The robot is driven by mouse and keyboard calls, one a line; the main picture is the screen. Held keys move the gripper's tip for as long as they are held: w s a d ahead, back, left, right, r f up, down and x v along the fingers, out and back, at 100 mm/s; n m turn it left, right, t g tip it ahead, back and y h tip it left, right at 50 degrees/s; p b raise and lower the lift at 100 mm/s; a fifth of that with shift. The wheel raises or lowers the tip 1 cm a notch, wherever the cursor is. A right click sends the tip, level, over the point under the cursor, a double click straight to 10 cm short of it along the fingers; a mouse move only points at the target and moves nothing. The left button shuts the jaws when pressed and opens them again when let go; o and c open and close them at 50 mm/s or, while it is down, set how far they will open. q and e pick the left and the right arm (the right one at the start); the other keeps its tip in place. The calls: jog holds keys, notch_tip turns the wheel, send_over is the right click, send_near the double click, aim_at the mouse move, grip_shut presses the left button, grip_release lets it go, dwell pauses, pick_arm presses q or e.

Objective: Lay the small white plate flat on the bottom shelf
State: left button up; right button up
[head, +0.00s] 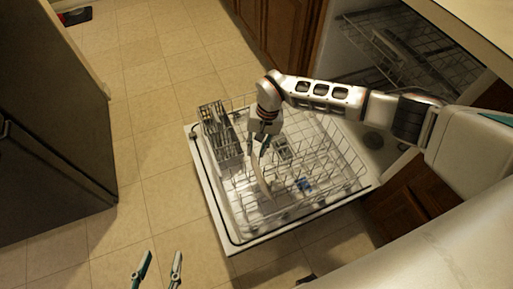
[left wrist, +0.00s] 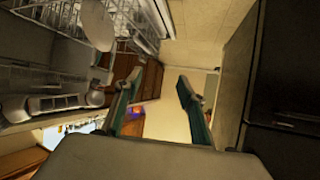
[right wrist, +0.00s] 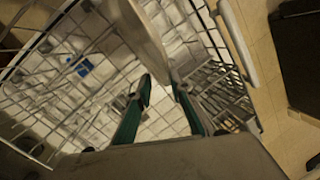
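The small white plate (head: 260,178) is tilted nearly on edge over the bottom rack (head: 330,160) of the open dishwasher. My right gripper (head: 263,143) is shut on the plate's rim above the rack. In the right wrist view the plate (right wrist: 138,28) runs between the fingertips (right wrist: 162,84), with the wire rack behind it. The plate (left wrist: 97,25) also shows in the left wrist view. Whether its lower edge touches the rack, I cannot tell. My left gripper (head: 156,272) is open and empty over the floor, left of the dishwasher door; its fingers (left wrist: 158,85) are apart.
A cutlery basket (head: 220,132) stands at the rack's left side. Wire tines and a small blue part (head: 304,184) are in the rack. An upper rack (head: 405,50) sits behind my right arm. A dark appliance (head: 50,150) stands left; tiled floor (head: 150,185) lies between.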

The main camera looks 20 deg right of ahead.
jog(key=shift+w+d+r, duration=0.1)
jog(key=shift+r, duration=0.4)
pick_arm(q)
jog(key=shift+s+a+f+m+g+y+p, duration=0.1)
jog(key=shift+s+a+f+m+p, duration=0.15)
jog(key=shift+a+p, duration=0.25)
jog(key=shift+s+a+f+m+g+y+p, duration=0.1)
jog(key=shift+s+a+f+p, duration=0.1)
jog(key=shift+a+f+p, duration=0.25)
jog(key=shift+s+a+f+m+g+y+p, duration=0.1)
jog(key=shift+s+a+f+m+p, duration=0.1)
jog(key=shift+a+p, duration=0.4)
pick_arm(e)
jog(key=v, duration=1.1)
jog(key=shift+r, duration=0.1)
